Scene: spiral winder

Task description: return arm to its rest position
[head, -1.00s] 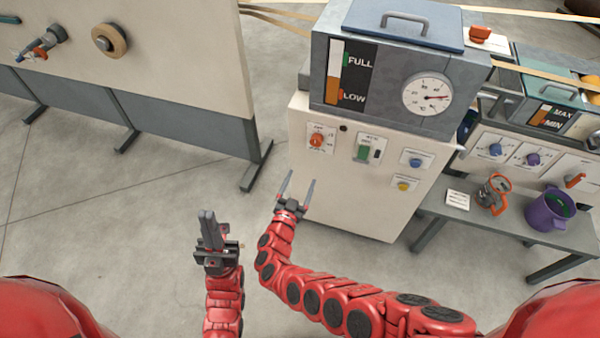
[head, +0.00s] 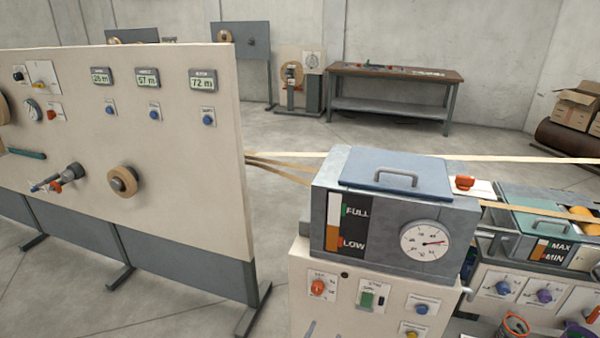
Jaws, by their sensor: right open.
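Only the fingertips of my right gripper (head: 323,331) show, at the bottom edge of the head view. They are grey, apart and empty, in front of the lower front of the cream cabinet (head: 338,285). The rest of the right arm is below the picture. My left gripper is out of view. The cabinet carries a grey tank (head: 385,215) with a blue lid, a FULL/LOW level gauge and a round dial.
A large cream panel (head: 150,150) with displays and knobs stands at the left. A second unit with a green lid (head: 540,212) is at the right. Tan strips (head: 520,158) run behind the tank. A workbench (head: 395,80) stands at the back, with open floor before it.

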